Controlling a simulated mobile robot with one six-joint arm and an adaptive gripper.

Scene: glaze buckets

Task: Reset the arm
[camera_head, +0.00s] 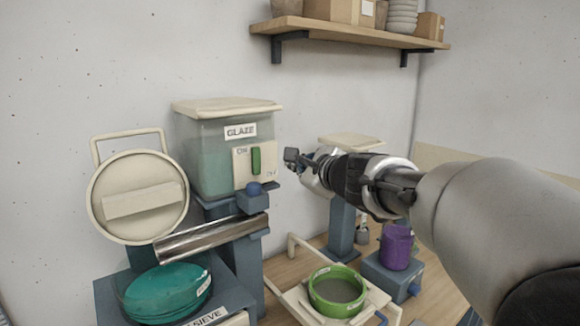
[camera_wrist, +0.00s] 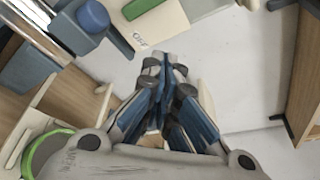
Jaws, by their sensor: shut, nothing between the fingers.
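My gripper (camera_head: 291,157) is at the middle of the head view, at the end of my arm reaching in from the right. Its fingers are together and empty, and they also show in the wrist view (camera_wrist: 160,68). The fingertips are just right of the glaze tank's switch panel (camera_head: 254,163), which has a green switch (camera_head: 255,160) standing upright. I cannot tell whether the fingertips touch the panel. The glaze tank (camera_head: 205,150) stands on a blue column with a blue knob (camera_head: 254,189) below the panel.
A metal chute (camera_head: 212,237) slopes below the tank, beside a teal-filled sieve tub (camera_head: 166,292) with its round lid (camera_head: 138,197) raised. A green bucket (camera_head: 338,291) and a purple container (camera_head: 396,246) stand lower right. A loaded wall shelf (camera_head: 345,33) hangs above.

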